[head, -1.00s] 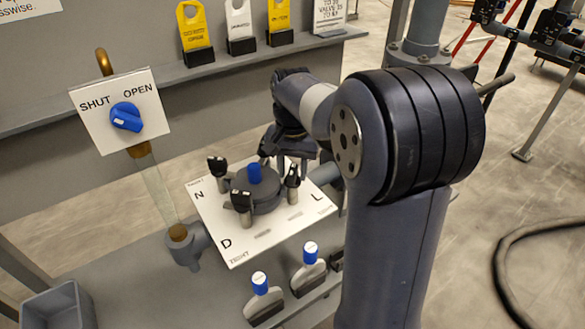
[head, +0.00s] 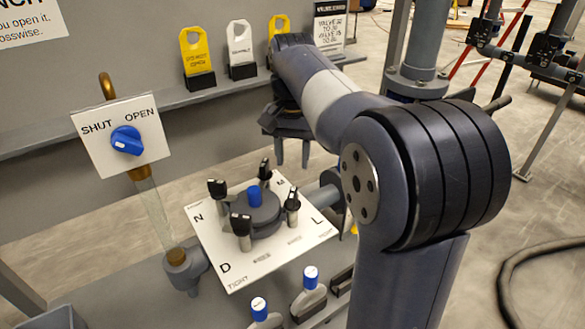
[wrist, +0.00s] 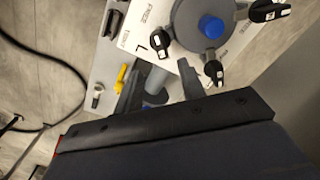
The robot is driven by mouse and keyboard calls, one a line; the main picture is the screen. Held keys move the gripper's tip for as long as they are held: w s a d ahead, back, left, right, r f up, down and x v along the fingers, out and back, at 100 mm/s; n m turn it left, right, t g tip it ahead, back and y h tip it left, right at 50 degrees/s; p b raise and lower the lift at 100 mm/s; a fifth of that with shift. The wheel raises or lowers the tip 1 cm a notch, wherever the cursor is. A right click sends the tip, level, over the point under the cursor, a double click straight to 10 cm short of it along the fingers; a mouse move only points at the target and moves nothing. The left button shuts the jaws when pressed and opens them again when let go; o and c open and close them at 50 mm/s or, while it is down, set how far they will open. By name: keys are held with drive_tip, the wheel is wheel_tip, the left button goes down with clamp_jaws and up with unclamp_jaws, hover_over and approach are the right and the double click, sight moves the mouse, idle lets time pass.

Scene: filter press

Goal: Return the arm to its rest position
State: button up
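My gripper (head: 292,152) hangs with its fingers downward, above and behind the white plate (head: 222,262) and apart from it. Its two fingers are spread with nothing between them. In the wrist view my gripper (wrist: 160,92) also shows two separate, empty fingers. The round grey filter cover (head: 262,218) has a blue centre cap (head: 254,196) and several black-handled clamps around it. My arm rises at the right of the head view and bends over toward the back panel.
A SHUT/OPEN sign (head: 100,155) with a blue knob (head: 127,141) stands at left. Yellow and white tags (head: 197,52) stand on the back shelf, close to my forearm. A grey pipe post (head: 418,50) rises behind my arm. A black hose (head: 510,290) lies on the floor at right.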

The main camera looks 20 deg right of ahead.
sight(292, 192)
idle(0.4)
wheel_tip(292, 192, down, 11)
drive_tip(key=shift+r, duration=0.2)
drive_tip(key=shift+r, duration=0.15)
idle(0.4)
